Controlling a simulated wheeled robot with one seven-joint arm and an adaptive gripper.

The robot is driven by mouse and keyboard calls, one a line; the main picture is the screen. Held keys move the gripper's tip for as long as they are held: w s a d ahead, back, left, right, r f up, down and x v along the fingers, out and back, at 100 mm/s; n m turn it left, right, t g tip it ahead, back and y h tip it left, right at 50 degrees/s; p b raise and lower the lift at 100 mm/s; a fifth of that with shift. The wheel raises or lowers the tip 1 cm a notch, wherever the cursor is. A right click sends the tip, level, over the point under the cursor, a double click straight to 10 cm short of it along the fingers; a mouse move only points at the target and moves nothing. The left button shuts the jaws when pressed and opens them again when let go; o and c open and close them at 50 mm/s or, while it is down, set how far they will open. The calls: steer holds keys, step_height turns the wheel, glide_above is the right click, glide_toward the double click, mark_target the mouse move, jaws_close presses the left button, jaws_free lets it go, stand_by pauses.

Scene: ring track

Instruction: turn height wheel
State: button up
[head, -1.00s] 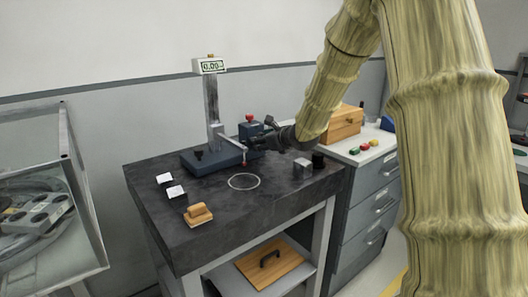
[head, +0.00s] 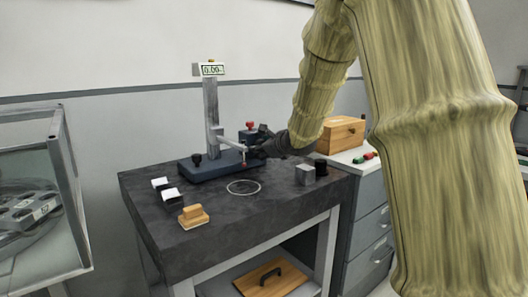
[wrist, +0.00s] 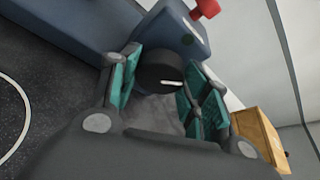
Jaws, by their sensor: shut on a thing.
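The height wheel (wrist: 160,68) is a round black knob with a white mark, on a blue housing (wrist: 180,30) in the wrist view. My gripper (wrist: 160,85) has its teal-padded fingers on both sides of the wheel and is shut on it. In the head view my gripper (head: 262,148) is at the right side of the height gauge (head: 211,115), and the wheel is hidden there. The gauge has an upright grey column, a dark blue base (head: 210,169) and a small display (head: 212,69) that seems to read 0.00.
The dark bench top (head: 240,210) holds a white ring mark (head: 243,187), a wooden block (head: 193,216), two small white-topped blocks, a grey metal block (head: 304,174) and a black cylinder. A glass case (head: 60,190) stands left. A wooden box (head: 342,131) sits on the cabinet behind.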

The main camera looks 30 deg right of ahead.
stand_by(0.3)
steer(key=o, duration=1)
steer(key=shift+s, duration=0.15)
steer(key=v, duration=1.1)
steer(key=shift+s+r, duration=0.2)
steer(key=shift+s, duration=0.15)
